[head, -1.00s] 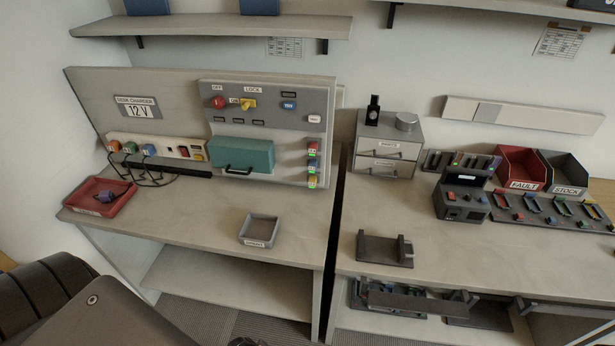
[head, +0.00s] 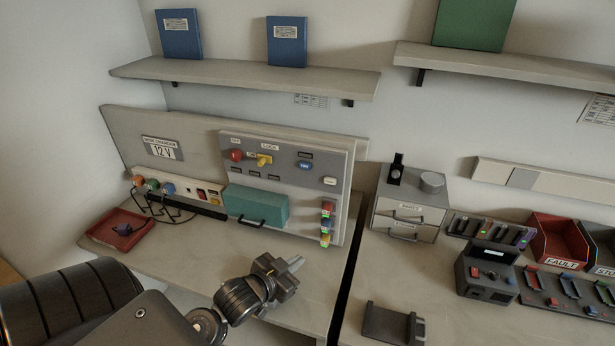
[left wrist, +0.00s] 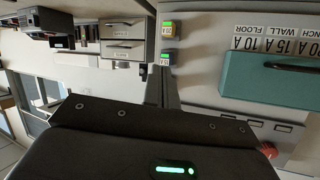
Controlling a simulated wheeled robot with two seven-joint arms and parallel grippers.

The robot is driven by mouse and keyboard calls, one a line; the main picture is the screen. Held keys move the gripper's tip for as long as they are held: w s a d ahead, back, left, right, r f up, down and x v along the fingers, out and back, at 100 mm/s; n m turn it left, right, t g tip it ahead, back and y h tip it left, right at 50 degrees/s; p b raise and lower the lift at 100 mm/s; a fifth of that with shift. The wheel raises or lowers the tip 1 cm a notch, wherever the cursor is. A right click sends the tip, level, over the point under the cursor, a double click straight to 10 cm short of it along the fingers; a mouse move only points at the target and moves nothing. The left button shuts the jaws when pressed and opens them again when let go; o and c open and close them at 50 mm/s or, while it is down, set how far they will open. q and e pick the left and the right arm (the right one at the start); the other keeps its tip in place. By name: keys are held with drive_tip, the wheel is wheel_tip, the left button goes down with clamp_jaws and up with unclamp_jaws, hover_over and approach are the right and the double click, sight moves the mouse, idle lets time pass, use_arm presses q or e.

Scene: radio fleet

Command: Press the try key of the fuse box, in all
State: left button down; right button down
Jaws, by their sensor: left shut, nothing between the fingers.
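The fuse box (head: 230,155) is a grey panel at the back of the left bench in the head view. A small white key (head: 330,181) sits at its right edge; its lettering is too small to read. A red knob (head: 236,155), a yellow lock lever (head: 263,161) and a blue button (head: 304,166) share its upper part. The teal cover (head: 256,207) is below, with coloured fuses (head: 326,222) to its right. My left gripper (head: 296,263) is shut and empty, in front of and below the panel, apart from it. The left wrist view shows the teal cover (left wrist: 272,80) close by.
A red tray (head: 118,230) with a dark plug stands at the bench's left, near the cabled power strip (head: 185,190). A small drawer unit (head: 409,200) is right of the gap between benches. A shelf (head: 240,76) overhangs the panel.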

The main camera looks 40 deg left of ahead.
use_arm(q)
drive_tip(key=w+a+r+m+t+h, duration=0.1)
drive_tip(key=a+r+m+t+h, duration=0.1)
drive_tip(key=r, duration=0.6)
drive_tip(key=w+a+r+m+t+h, duration=0.1)
drive_tip(key=a+r+m+t+h, duration=0.1)
drive_tip(key=r+t+h, duration=0.3)
wheel_tip(320, 180, up, 4)
drive_tip(key=shift+w+a+t+h, duration=0.35)
drive_tip(key=shift+a+t, duration=0.15)
drive_tip(key=shift+t, duration=0.3)
drive_tip(key=b, duration=0.2)
approach(305, 165)
drive_tip(key=w+d+r, duration=0.3)
drive_tip(key=d+r, duration=0.1)
drive_tip(key=shift+w+a+f+b, duration=0.15)
drive_tip(key=shift+w+a+b, duration=0.15)
drive_tip(key=shift+w, duration=0.15)
drive_tip(key=shift+w, duration=0.15)
drive_tip(key=shift+w+a, duration=0.1)
drive_tip(key=shift+w, duration=0.15)
